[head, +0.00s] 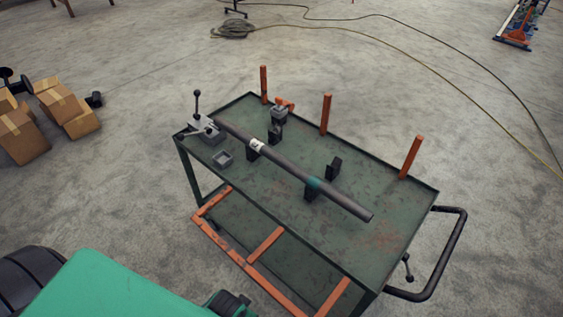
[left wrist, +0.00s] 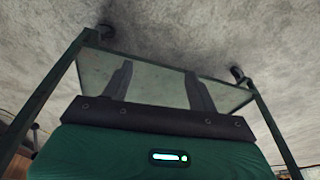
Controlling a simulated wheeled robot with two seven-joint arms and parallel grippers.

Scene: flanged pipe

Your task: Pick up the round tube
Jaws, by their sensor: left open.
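The round tube (head: 285,165) is long, dark and grey. It lies diagonally along the top of the green cart (head: 385,240) in the head view, with a white mark and a teal band on it. Its far left end meets a grey clamp with a lever (head: 201,127); its near right end is free. Dark supports seem to sit under it. My left gripper (left wrist: 158,75) shows in the left wrist view with its two fingers apart and nothing between them. The tube is not visible there. My right gripper is not in view.
Orange posts (head: 326,114) stand along the cart's far edge. Dark blocks (head: 333,168) and a small grey square part (head: 223,158) are on its top. A black handle (head: 452,255) juts out right. Cardboard boxes (head: 62,105) lie on the floor at left. A cable (head: 400,47) crosses the floor behind.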

